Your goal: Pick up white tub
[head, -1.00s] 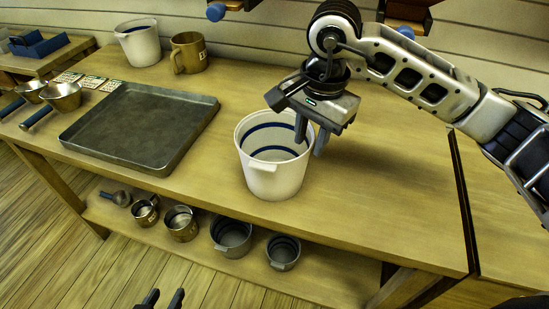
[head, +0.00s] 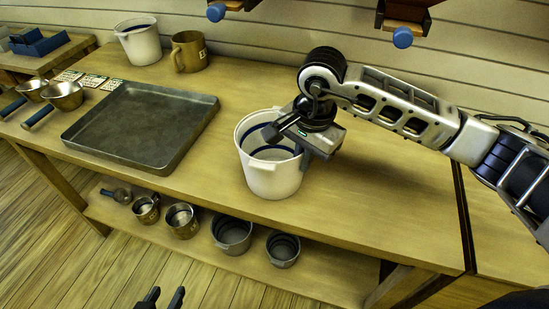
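A white tub (head: 272,181) with blue bands inside stands upright near the front edge of the table. My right gripper (head: 303,150) is low over the tub's right rim, pointing down. One finger shows against the outside of the right wall. The other finger is hidden, so I cannot tell whether the gripper is closed on the rim. A second white tub (head: 140,46) stands at the back left. My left gripper (head: 164,299) shows only its fingertips at the bottom edge, apart and empty, in front of the table.
A metal tray (head: 140,127) lies left of the near tub. A brass mug (head: 188,52) stands at the back, and metal scoops (head: 64,95) lie at the left. Several pots (head: 232,233) stand on the lower shelf. The tabletop (head: 390,210) right of the tub is clear.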

